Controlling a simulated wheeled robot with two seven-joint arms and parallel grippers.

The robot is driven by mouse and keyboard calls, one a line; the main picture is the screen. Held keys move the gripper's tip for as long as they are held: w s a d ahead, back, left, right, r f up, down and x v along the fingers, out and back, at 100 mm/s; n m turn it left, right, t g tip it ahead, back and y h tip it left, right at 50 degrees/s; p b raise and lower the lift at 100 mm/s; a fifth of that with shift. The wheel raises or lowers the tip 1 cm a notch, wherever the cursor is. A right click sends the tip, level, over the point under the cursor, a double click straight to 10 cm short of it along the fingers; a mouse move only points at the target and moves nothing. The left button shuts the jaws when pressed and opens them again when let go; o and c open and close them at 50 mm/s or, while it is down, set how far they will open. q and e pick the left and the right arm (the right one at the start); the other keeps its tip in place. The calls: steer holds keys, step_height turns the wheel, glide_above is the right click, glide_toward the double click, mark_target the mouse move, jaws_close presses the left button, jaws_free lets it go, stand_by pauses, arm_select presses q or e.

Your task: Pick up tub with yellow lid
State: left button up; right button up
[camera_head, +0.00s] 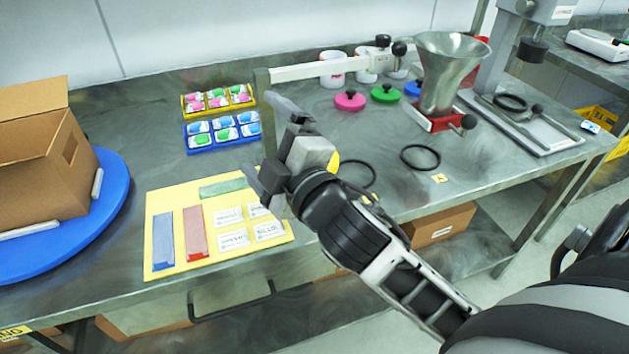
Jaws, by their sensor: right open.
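My right gripper (266,146) reaches in from the lower right over the steel table. Its two fingers are spread apart and point left, with nothing between them. A yellow rounded piece (334,161) shows just right of the gripper body, mostly hidden behind it. It may be the yellow lid, but I cannot tell whether a tub is with it. White tubs (332,69) stand at the back near the wall, partly behind a metal beam. My left gripper is not in view.
Pink (350,100), green (385,93) and blue lids lie behind. A metal funnel (449,70) stands right of them. Black rings (420,157) lie on the table. A yellow mat (165,268), coloured trays (222,133) and a cardboard box (40,165) on a blue disc are left.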

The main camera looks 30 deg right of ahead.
steer(key=s+a+r+n+t+y, duration=0.1)
steer(key=a+r+n+t+y, duration=0.15)
steer(key=r+n+y, duration=0.35)
steer(key=a+r+n+t+y, duration=0.1)
steer(key=a+r+n+y, duration=0.3)
steer(key=r+n, duration=0.25)
steer(key=s+a+n+g+y, duration=0.5)
steer(key=n+g, duration=0.5)
steer(key=n, duration=0.6)
steer(key=s+a+n+g+y, duration=0.35)
steer(key=a+n+g, duration=0.25)
steer(key=n+g, duration=0.65)
steer(key=w+d+f+n+t+h, duration=0.35)
steer(key=d+f+n+h, duration=0.45)
steer(key=f+n+h, duration=0.35)
steer(key=w+d+r+n+h, duration=0.1)
steer(key=w+d+h, duration=0.1)
steer(key=d+h, duration=0.5)
steer(key=w+d+r+h, duration=0.1)
steer(key=w+d+h, duration=0.15)
steer(key=d, duration=0.85)
steer(key=shift+t, duration=0.45)
steer(key=x, duration=0.9)
steer(key=shift+w, duration=0.2)
steer(key=shift+n, duration=0.25)
steer(key=shift+p+x, duration=0.5)
steer(key=shift+x, duration=2.5)
steer(key=c, duration=1)
steer(key=shift+c, duration=0.5)
